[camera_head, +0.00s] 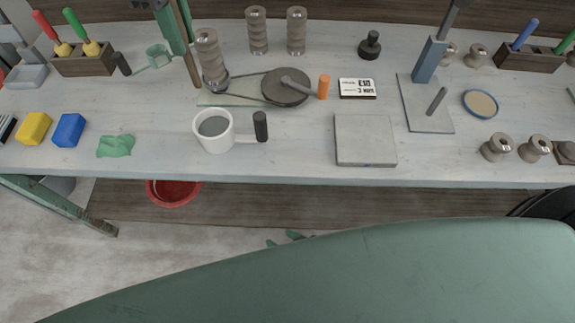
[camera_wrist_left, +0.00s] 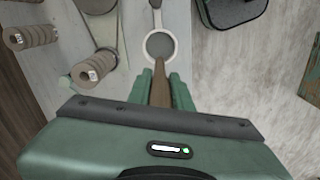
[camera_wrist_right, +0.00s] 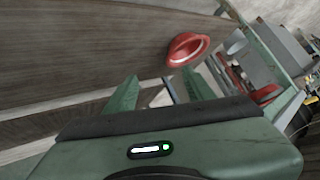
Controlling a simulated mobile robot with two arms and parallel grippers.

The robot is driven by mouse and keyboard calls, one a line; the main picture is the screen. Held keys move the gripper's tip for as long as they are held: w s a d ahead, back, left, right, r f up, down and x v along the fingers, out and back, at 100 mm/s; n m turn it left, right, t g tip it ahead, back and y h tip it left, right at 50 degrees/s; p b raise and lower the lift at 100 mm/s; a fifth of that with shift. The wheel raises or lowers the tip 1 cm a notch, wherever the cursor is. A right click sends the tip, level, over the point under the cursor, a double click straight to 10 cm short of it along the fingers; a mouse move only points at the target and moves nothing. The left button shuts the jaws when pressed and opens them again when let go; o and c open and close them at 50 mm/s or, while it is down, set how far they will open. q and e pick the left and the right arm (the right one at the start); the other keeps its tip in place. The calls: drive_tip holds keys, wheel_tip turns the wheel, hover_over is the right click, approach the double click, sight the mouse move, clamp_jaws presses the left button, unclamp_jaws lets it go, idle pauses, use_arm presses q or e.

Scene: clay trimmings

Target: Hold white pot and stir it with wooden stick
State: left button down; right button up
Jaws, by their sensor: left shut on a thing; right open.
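The white pot (camera_head: 213,135) stands upright near the table's front edge, grey inside, with a dark-ended handle (camera_head: 260,126) pointing right. It also shows in the left wrist view (camera_wrist_left: 174,46), ahead of my left gripper. My left gripper (camera_head: 177,38) is at the top left of the head view, shut on the wooden stick (camera_head: 186,52). The stick slants down, its lower end behind and apart from the pot in the head view. In the left wrist view the stick (camera_wrist_left: 160,88) lies between the fingers. My right gripper (camera_wrist_right: 160,84) is open and empty, below the table front.
Tall spools (camera_head: 210,60) and a belt-driven disc (camera_head: 286,87) stand behind the pot. A grey slab (camera_head: 365,139) lies to its right. Green clay (camera_head: 115,146) and blue (camera_head: 68,130) and yellow blocks (camera_head: 34,128) lie left. A red bowl (camera_head: 173,192) is below the table edge.

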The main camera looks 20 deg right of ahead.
drive_tip(key=w+a+r+t+y, duration=0.1)
drive_tip(key=a+r, duration=0.2)
drive_tip(key=r, duration=0.3)
drive_tip(key=w+a+r+m+t+y, duration=0.1)
drive_tip(key=a+r+y, duration=0.1)
drive_tip(key=r, duration=0.5)
drive_tip(key=w+a+r+t+y, duration=0.1)
drive_tip(key=a+r, duration=0.2)
drive_tip(key=r, duration=0.3)
wheel_tip(320, 180, up, 4)
drive_tip(key=w+d+t, duration=0.1)
drive_tip(key=t, duration=0.1)
drive_tip(key=n+t+h, duration=0.2)
drive_tip(key=t+h, duration=0.2)
approach(265, 136)
drive_tip(key=shift+s+a+r, duration=0.1)
drive_tip(key=shift+s+a, duration=0.1)
drive_tip(key=shift+w, duration=0.2)
drive_tip(key=x, duration=1.1)
drive_tip(key=shift+w+d, duration=0.1)
drive_tip(key=shift+w, duration=0.1)
clamp_jaws()
